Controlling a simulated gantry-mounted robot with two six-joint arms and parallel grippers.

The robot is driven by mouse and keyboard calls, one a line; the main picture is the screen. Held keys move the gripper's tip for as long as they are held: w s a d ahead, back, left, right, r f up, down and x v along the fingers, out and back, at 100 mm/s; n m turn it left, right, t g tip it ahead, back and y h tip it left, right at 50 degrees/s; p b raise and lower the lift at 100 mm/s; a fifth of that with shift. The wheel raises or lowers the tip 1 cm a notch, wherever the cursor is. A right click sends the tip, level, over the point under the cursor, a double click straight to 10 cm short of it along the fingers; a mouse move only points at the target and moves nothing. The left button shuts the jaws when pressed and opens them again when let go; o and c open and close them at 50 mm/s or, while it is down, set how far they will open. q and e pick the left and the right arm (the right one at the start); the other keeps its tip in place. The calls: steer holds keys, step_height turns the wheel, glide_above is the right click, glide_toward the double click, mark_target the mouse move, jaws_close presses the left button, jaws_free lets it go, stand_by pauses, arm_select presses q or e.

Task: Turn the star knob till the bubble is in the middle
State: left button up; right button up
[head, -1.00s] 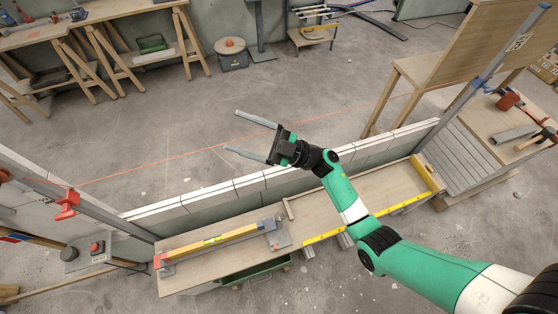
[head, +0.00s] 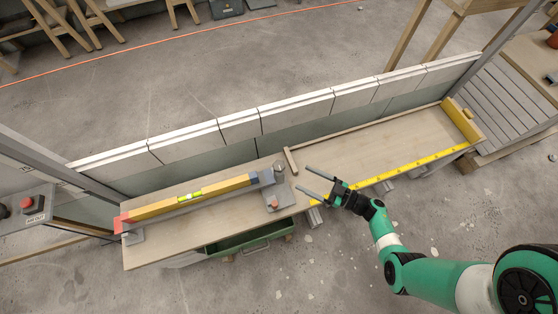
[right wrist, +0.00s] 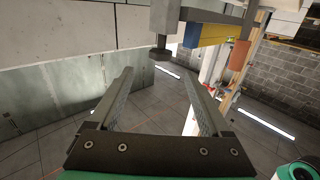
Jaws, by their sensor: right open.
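The yellow spirit level (head: 220,188) lies on a grey rail along the left part of the bench. Its green vial (head: 189,194) is in view, but I cannot tell exactly where the bubble sits. A dark knob (head: 279,165) stands at the level's right end, by the blue block (head: 254,178). My right gripper (head: 301,178) is open and empty just right of it, fingers pointing left. In the right wrist view, the knob (right wrist: 160,54) shows beyond and between the fingertips, apart from both, on a grey block (right wrist: 170,18). My left gripper is out of view.
A low block wall (head: 240,127) runs along the bench's back edge. A wooden strip (head: 290,161) lies close to the fingertips. A yellow rule (head: 400,174) runs along the front edge. The bench's right part (head: 370,145) is clear. A green drawer (head: 240,242) is below.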

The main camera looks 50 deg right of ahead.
mark_target(279, 165)
steer(key=b+x, duration=0.3)
steer(key=x, duration=0.7)
steer(key=shift+a+f+b, duration=0.1)
steer(key=shift+f+b, duration=0.05)
steer(key=shift+b, duration=0.25)
steer(key=shift+w+a, duration=0.1)
steer(key=shift+w, duration=0.4)
steer(key=shift+c, duration=0.4)
jaws_close()
steer(key=shift+a+r+m+h, duration=0.1)
steer(key=shift+r+m+h, duration=0.2)
steer(key=shift+h, duration=0.1)
steer(key=shift+f+m+h, duration=0.1)
steer(key=shift+m+h, duration=0.3)
steer(key=shift+h, duration=0.3)
steer(key=shift+m+h+b, duration=0.5)
steer(key=shift+m+h, duration=0.2)
steer(key=shift+h, duration=0.4)
